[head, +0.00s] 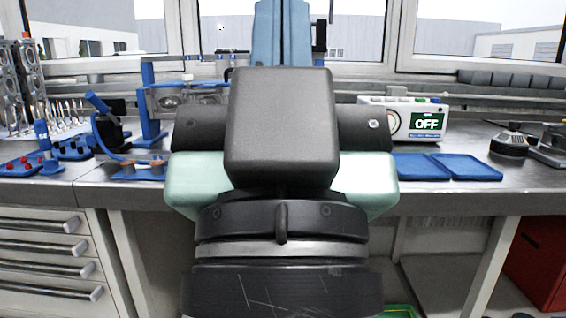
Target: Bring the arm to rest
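My own arm fills the middle of the head view, with its black and pale green links close to the camera. My gripper is not in view, so its opening and anything it may hold cannot be seen. The arm hides the middle of the metal workbench (480,187).
Two blue trays (463,167) lie right of my arm, before a white box reading "OFF" (426,124). Blue racks (22,166) and a blue stand (148,105) are at left. Drawers (40,248) stand below left, a red cabinet (538,255) below right.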

